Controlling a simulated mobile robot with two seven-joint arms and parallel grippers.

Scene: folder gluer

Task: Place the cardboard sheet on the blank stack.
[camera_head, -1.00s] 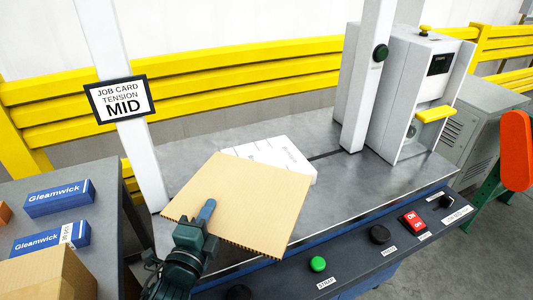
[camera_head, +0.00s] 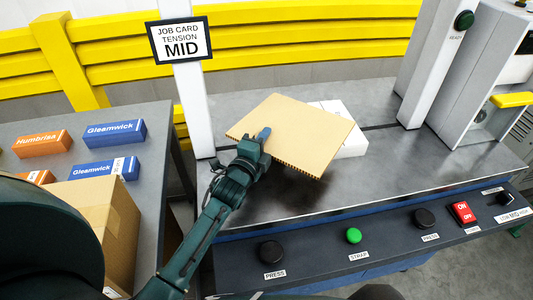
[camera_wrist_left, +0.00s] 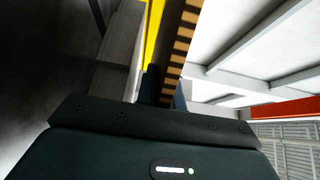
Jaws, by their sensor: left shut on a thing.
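The tan cardboard sheet (camera_head: 300,130) is held over the grey machine table in the head view, with its corrugated edge facing me. My left gripper (camera_head: 264,134) is shut on its near left edge. In the left wrist view, the sheet (camera_wrist_left: 180,45) shows edge-on between the fingers (camera_wrist_left: 162,88). The white blank stack (camera_head: 352,142) lies on the table behind and to the right of the sheet. The sheet hides much of the stack, and I cannot tell whether they touch. My right gripper is not in view.
A white post with a job card (camera_head: 180,40) stands left of the sheet. Another post (camera_head: 435,65) and a white machine (camera_head: 480,75) stand right. A control panel (camera_head: 385,235) runs along the front. A side table holds blue and orange boxes (camera_head: 115,132) and a carton (camera_head: 105,215).

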